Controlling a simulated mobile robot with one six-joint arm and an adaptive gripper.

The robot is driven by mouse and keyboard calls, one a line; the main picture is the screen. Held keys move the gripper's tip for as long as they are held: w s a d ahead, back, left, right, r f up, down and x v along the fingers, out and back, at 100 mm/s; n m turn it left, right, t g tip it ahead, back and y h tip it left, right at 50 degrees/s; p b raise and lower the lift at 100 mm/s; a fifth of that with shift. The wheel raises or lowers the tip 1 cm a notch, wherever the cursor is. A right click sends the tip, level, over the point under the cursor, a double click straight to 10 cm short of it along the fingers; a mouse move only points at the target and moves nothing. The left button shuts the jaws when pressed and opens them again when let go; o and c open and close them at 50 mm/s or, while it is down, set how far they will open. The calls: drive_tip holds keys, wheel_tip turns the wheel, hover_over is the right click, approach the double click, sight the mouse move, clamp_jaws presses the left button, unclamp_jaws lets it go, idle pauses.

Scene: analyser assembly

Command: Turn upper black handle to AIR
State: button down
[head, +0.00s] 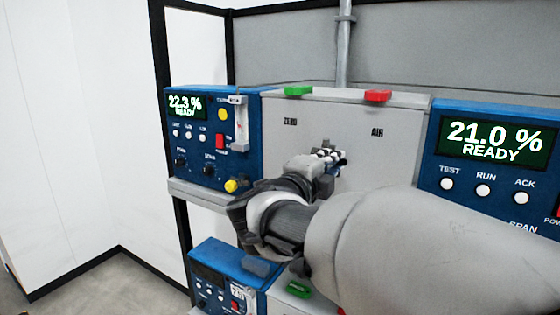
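The upper grey panel (345,125) carries the label ZERO (290,121) on its left and the label AIR (377,132) on its right. My gripper (330,159) is at the panel, below and between the two labels. A small dark part (343,157) shows at its fingertips and may be the upper black handle. My gripper and arm hide most of that spot, so the handle's direction cannot be read. I cannot tell whether the fingers are closed around it.
A blue analyser (210,165) reading 22.3 % stands left of the panel. Another blue analyser (450,109) reading 21.0 % stands right. Green (299,91) and red (377,95) blocks sit on the panel's top. Another blue unit (238,254) is below. My arm covers the lower right.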

drive_tip(key=c, duration=1.6)
unclamp_jaws()
drive_tip(key=v, duration=1.2)
